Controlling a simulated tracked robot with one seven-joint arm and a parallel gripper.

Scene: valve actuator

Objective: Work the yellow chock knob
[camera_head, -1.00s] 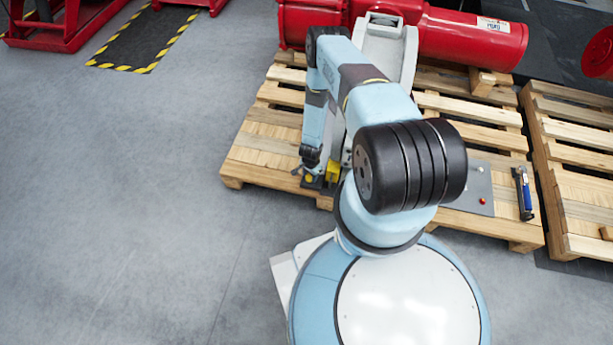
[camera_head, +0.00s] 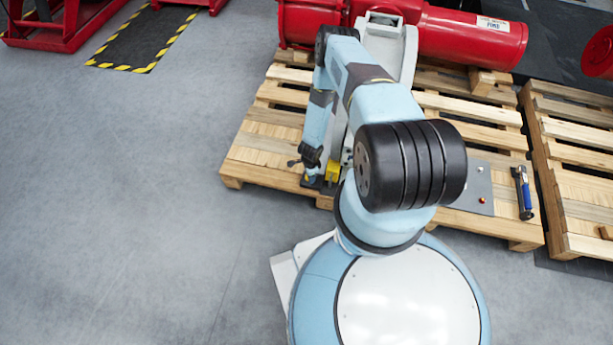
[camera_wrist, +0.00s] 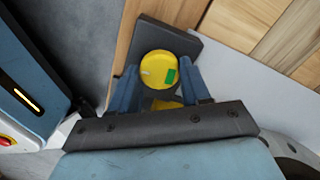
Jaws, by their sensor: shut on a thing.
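The yellow chock knob (camera_wrist: 158,69) is round, with a green mark on its face, and sits over a dark plate (camera_wrist: 190,42) in the wrist view. My gripper (camera_wrist: 159,84) has a blue finger on each side of the knob and is shut on it. More yellow shows below the knob, between the fingers, partly hidden by my gripper body. In the head view my gripper (camera_head: 311,178) is low at the pallet's front left edge, and I cannot make out the knob there.
A yellow block (camera_head: 332,172) stands just right of my gripper. The wooden pallet (camera_head: 262,150) carries a red cylinder (camera_head: 465,38), a grey plate (camera_head: 478,190) and a blue-handled tool (camera_head: 525,192).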

